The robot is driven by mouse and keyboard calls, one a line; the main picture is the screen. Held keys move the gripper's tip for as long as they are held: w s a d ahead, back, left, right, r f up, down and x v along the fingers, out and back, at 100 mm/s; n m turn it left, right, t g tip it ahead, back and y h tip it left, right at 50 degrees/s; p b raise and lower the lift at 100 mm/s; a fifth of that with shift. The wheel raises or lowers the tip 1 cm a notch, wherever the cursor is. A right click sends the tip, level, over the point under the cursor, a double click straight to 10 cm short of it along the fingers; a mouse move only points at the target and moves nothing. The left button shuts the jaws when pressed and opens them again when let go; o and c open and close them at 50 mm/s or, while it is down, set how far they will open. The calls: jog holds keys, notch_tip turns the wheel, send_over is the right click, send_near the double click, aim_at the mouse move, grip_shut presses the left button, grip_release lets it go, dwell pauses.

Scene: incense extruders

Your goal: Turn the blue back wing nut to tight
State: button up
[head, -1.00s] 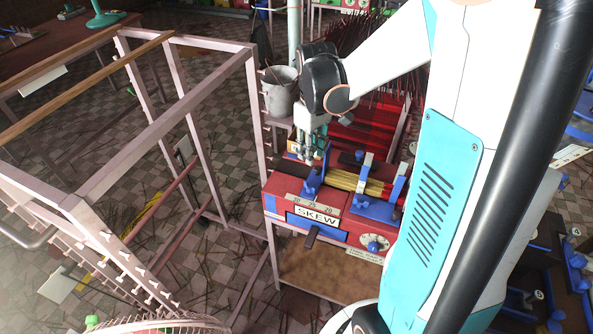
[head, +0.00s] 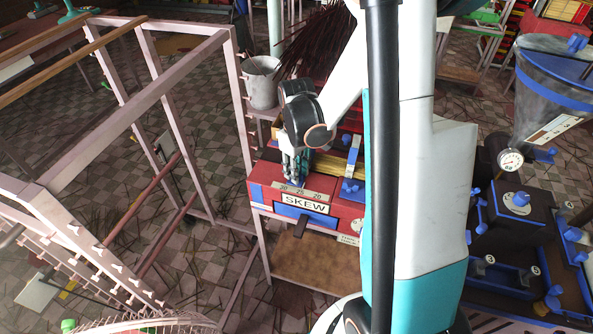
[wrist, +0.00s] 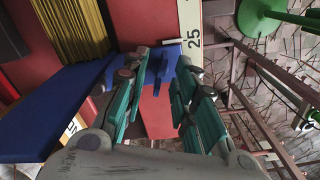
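The red machine labelled SKEW (head: 262,192) stands at the middle of the head view. My gripper (head: 298,178) points down over its front left part, close to the number scale. In the wrist view my gripper (wrist: 165,66) has its teal-padded fingers apart. A blue piece with a raised fin (wrist: 160,70) shows between and beyond the fingertips, beside the scale marked 25. It may be a wing nut. I cannot tell whether the fingers touch it. In the head view the fingers mostly hide this spot. Another blue clamp piece (head: 352,186) stands to the right.
Yellow incense sticks (wrist: 75,30) lie beside a large blue plate (wrist: 50,110) in the wrist view. A wooden rack (head: 130,110) stands to the left. A grey bucket (head: 262,83) is behind the machine. A dark hopper with a gauge (head: 510,159) stands to the right.

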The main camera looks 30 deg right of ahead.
jog(key=shift+c, duration=0.6)
grip_shut()
jog(key=m+b, duration=0.1)
jog(key=m, duration=0.5)
jog(key=shift+m, duration=0.3)
jog(key=m, duration=1.1)
jog(key=shift+b, duration=0.3)
jog(key=m, duration=0.3)
jog(key=shift+m, duration=0.3)
jog(key=m, duration=0.6)
jog(key=shift+m, duration=0.6)
